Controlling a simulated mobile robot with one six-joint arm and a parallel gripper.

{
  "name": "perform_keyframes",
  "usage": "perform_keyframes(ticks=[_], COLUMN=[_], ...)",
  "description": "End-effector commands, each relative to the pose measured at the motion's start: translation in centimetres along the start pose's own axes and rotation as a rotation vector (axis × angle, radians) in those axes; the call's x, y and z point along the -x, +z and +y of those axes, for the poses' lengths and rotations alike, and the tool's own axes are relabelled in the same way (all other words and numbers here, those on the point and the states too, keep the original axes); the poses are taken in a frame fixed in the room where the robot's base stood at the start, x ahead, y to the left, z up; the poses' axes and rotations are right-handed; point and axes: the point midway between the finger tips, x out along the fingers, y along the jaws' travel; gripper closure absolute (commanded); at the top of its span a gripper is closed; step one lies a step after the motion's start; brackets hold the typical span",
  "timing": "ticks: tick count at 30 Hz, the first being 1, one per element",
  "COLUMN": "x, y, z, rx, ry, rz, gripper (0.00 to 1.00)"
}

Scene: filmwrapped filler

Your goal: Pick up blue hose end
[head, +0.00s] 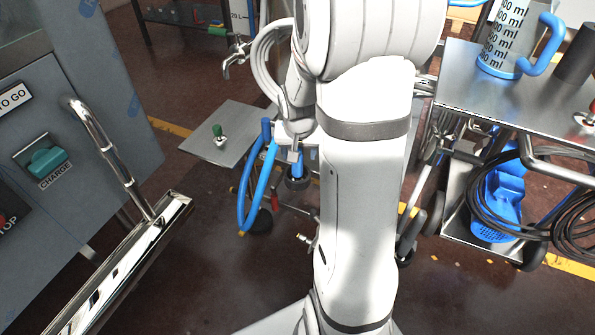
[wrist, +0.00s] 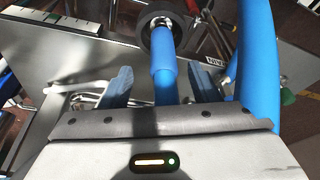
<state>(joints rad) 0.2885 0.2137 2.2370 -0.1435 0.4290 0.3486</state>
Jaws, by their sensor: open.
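The blue hose end (wrist: 164,62) is a straight blue tube with a thicker sleeve, running from a dark round piece (wrist: 150,20) down between my fingers in the wrist view. My gripper (wrist: 162,85) is open, with one blue-grey finger on each side of the tube and visible gaps to both. In the head view my gripper (head: 294,150) is small and partly hidden by my arm. Part of the blue hose end (head: 298,164) shows just below it. The blue hose (head: 245,200) hangs in a loop to its left; a thick length also shows at right in the wrist view (wrist: 258,60).
A steel cart (head: 520,95) with a measuring jug (head: 505,40) and black cable coils (head: 480,200) stands right. A grey cabinet (head: 85,120) with a chrome handle is at left.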

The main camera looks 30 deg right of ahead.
Motion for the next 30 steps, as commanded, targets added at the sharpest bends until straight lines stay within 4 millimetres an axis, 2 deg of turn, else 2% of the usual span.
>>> perform_keyframes(ticks=[1,8,15,23,30], x=[-0.9,-3.0,-6.5,-6.7,-6.7], y=[0.1,0.2,0.2,0.1,0.1], z=[0.0,-0.1,-0.3,-0.3,-0.3], rx=[0.0,0.002,0.001,0.0,0.0], ry=[0.001,0.001,0.001,0.001,0.001], rz=[-0.003,-0.003,-0.003,-0.001,-0.002], gripper=[0.45,0.45,0.45,0.45,0.64])
